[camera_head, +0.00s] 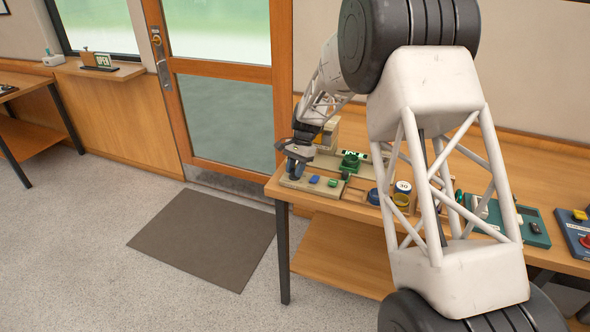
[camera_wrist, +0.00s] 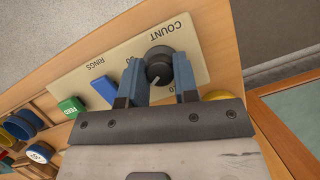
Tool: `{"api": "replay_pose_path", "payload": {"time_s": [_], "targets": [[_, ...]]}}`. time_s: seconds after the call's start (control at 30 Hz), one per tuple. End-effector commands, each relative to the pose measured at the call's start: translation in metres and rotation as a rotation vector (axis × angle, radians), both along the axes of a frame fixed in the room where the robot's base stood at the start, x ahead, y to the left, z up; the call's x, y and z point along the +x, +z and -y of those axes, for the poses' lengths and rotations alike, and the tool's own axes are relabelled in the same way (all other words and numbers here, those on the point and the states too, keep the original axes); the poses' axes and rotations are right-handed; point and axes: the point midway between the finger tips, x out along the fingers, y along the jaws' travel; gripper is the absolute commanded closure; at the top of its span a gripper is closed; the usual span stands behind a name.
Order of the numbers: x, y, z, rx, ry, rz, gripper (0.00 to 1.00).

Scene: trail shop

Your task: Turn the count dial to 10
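The count dial (camera_wrist: 158,65) is a round dark knob with a pale pointer mark, on a beige panel (camera_wrist: 90,78) lettered COUNT and RINGS. In the wrist view the dial sits between the two blue fingers of my gripper (camera_wrist: 158,72), which are open with a small gap on each side of it. The pointer mark lies on the side of the knob toward my gripper. The numbers around the dial are partly hidden by the fingers, so the setting cannot be read surely. In the head view my gripper (camera_head: 299,160) is over the panel's left end, hiding the dial.
A blue button (camera_wrist: 103,91) and a green button (camera_wrist: 72,107) lie beside the dial on the panel. Small round containers (camera_head: 403,188) stand to the right on the wooden counter (camera_head: 350,203). The counter's edge is close to the panel.

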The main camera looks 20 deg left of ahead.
Motion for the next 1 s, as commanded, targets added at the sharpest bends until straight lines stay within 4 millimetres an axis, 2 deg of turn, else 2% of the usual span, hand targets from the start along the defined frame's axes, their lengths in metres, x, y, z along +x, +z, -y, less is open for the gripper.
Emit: {"api": "replay_pose_path", "payload": {"time_s": [0.47,0.77,1.0], "targets": [[0.0006,0.0004,-0.0008,0.0,0.069,0.002,0.96],[0.0011,0.0003,-0.0011,0.0,0.26,0.001,0.96],[0.0005,0.0001,-0.0022,0.0,0.479,0.001,0.96]]}}
